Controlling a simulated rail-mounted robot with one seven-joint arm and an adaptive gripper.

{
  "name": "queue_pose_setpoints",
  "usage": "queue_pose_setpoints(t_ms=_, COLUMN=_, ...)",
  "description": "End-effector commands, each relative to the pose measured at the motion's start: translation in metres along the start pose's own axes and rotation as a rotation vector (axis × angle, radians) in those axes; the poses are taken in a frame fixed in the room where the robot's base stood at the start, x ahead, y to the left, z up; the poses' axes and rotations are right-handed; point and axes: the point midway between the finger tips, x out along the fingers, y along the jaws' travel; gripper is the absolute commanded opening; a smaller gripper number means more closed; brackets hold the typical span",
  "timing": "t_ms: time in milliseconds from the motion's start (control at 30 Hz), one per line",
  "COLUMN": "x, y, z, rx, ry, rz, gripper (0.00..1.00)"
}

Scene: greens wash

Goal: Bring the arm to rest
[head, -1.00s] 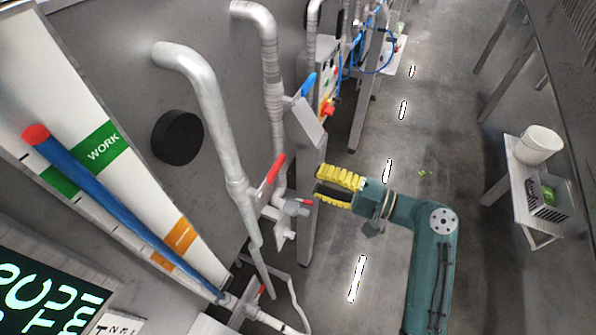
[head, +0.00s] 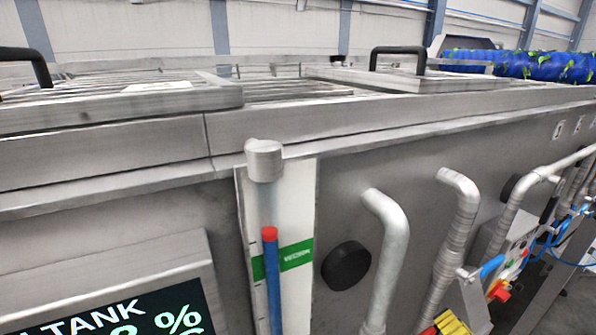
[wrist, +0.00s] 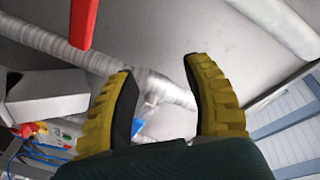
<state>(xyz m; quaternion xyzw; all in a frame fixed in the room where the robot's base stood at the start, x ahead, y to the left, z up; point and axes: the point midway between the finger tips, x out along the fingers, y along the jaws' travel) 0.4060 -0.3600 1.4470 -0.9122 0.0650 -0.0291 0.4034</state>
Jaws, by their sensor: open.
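My gripper (wrist: 164,95) fills the lower middle of the wrist view. Its two yellow ribbed fingers are spread apart with nothing between them. A light pipe passes behind the fingers, and a blue piece shows blurred in the gap. In the head view only a small yellow part of my gripper (head: 452,322) shows at the bottom edge, right of the middle. The rest of my arm is outside that view.
A red lever (wrist: 83,22) hangs close at the upper left of the wrist view. Grey pipes (head: 394,240) stand along the steel tank wall, with a black knob (head: 346,265) beside them. A tank display (head: 120,310) is at the lower left.

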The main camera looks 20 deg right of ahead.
Motion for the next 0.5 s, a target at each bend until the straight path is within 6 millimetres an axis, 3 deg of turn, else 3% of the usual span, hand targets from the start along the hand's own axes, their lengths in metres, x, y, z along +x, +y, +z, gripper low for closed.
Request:
queue_pose_setpoints(t_ms=33, x=0.016, y=-0.048, z=-0.016, rx=-0.205, ry=0.076, rz=-0.023, gripper=0.50)
queue_pose_setpoints(t_ms=200, x=0.019, y=-0.169, z=-0.052, rx=-0.716, ry=0.358, rz=-0.053, gripper=0.50)
queue_pose_setpoints(t_ms=267, x=0.020, y=-0.208, z=-0.037, rx=-0.786, ry=0.378, rz=-0.088, gripper=0.50)
queue_pose_setpoints(t_ms=367, x=0.022, y=-0.268, z=0.005, rx=-0.806, ry=0.331, rz=-0.161, gripper=0.50)
queue_pose_setpoints(t_ms=400, x=0.019, y=-0.292, z=0.021, rx=-0.811, ry=0.318, rz=-0.189, gripper=0.50)
queue_pose_setpoints(t_ms=500, x=0.003, y=-0.337, z=0.050, rx=-0.806, ry=0.301, rz=-0.238, gripper=0.50)
